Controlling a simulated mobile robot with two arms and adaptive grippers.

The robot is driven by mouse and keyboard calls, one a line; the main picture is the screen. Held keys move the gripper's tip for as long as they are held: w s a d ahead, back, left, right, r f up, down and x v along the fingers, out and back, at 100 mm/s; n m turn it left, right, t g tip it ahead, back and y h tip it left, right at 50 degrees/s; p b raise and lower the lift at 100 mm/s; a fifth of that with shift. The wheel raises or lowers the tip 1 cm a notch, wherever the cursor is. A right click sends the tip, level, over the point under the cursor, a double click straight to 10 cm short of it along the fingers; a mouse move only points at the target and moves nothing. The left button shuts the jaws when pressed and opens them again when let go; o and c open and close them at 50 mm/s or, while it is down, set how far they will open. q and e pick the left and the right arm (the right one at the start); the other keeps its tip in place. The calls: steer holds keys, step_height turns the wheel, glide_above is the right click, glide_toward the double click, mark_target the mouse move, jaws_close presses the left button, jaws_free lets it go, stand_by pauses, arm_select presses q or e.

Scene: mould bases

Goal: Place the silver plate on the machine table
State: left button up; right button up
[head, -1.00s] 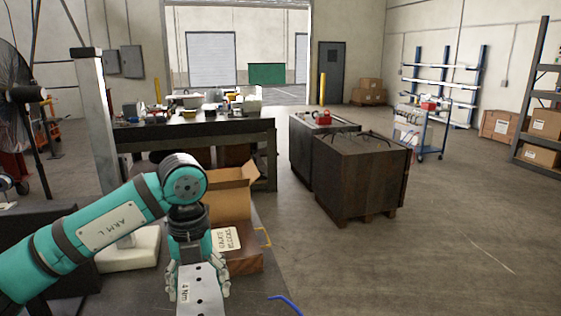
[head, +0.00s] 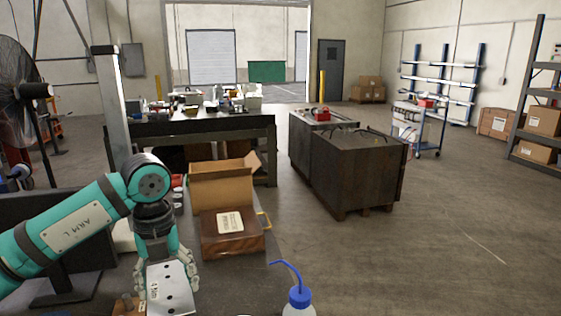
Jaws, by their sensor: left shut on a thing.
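The silver plate (head: 168,289) is a flat, light grey slab with dark round holes, in the lower left of the head view. My left gripper (head: 166,268) is shut on it, with its fingers at the plate's two sides. The plate hangs over the near bench, and its lower end reaches close to the frame's bottom edge. I cannot tell which surface is the machine table. My right gripper is not in view.
On the bench are an open cardboard box (head: 222,187), a brown case with a label (head: 232,236) and a blue-capped wash bottle (head: 299,302). A dark monitor-like panel (head: 50,240) stands at left.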

arm_select(q)
steer(key=s+a+n, duration=0.1)
steer(key=a+n, duration=0.2)
steer(key=a, duration=0.8)
steer(key=s+d+f+n, duration=0.6)
steer(key=s+n, duration=0.1)
steer(key=n, duration=0.7)
steer(key=s+d+f+n+b, duration=0.1)
steer(key=s+d+f+n, duration=0.6)
steer(key=n, duration=0.7)
steer(key=shift+s+b, duration=0.2)
steer(key=shift+b, duration=0.1)
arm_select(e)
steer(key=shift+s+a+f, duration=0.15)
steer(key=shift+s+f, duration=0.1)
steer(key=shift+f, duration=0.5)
